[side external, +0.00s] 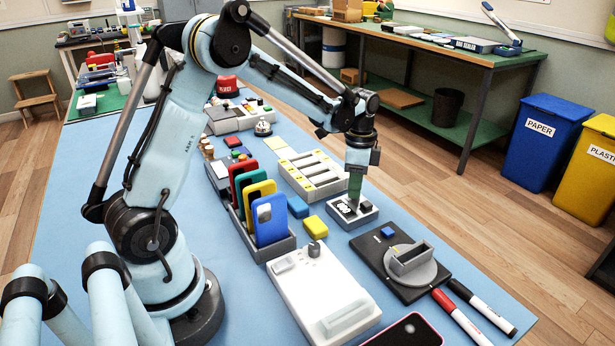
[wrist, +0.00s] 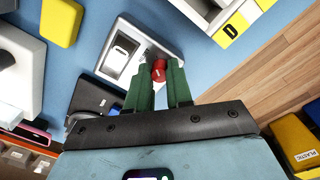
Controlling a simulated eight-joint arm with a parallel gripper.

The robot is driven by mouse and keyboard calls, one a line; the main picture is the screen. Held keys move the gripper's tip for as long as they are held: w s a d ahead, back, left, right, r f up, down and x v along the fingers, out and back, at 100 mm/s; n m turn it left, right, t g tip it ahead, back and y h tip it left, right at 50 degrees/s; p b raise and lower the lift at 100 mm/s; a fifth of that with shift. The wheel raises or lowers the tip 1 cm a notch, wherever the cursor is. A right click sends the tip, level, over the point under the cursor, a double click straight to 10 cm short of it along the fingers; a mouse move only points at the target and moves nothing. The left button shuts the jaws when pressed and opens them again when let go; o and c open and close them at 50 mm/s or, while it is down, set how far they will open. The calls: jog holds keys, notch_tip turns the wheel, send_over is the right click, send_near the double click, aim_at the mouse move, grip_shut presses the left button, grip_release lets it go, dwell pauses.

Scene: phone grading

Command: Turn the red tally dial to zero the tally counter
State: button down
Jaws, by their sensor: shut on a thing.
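The tally counter (side external: 370,215) is a small light-grey box on the blue mat, with a white number display that is too small to read. In the wrist view the counter (wrist: 148,33) shows its display at the left and the red tally dial (wrist: 158,71) at its near right corner. My gripper (side external: 354,196) points straight down over the counter. In the wrist view its green fingers stand on both sides of the dial, shut on it. In the side view the fingers hide the dial.
Close around the counter are a black plate with a grey turntable (side external: 420,272), a yellow block (side external: 315,227), a grey-white slotted tray (side external: 312,172) and a rack of coloured phones (side external: 268,218). Two markers (side external: 480,310) lie near the mat's right edge.

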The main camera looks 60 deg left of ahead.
jog(key=c, duration=1.3)
grip_release()
notch_tip(320, 180, up, 12)
jog(key=shift+w+a, duration=0.2)
jog(key=s+d+f+n+t, duration=0.1)
jog(key=s+d+n+t, duration=0.6)
jog(key=s, duration=0.7)
jog(key=shift+s+d+f+n+t, duration=0.25)
jog(key=shift+s+d+n+t, duration=0.1)
jog(key=shift+d+n, duration=0.7)
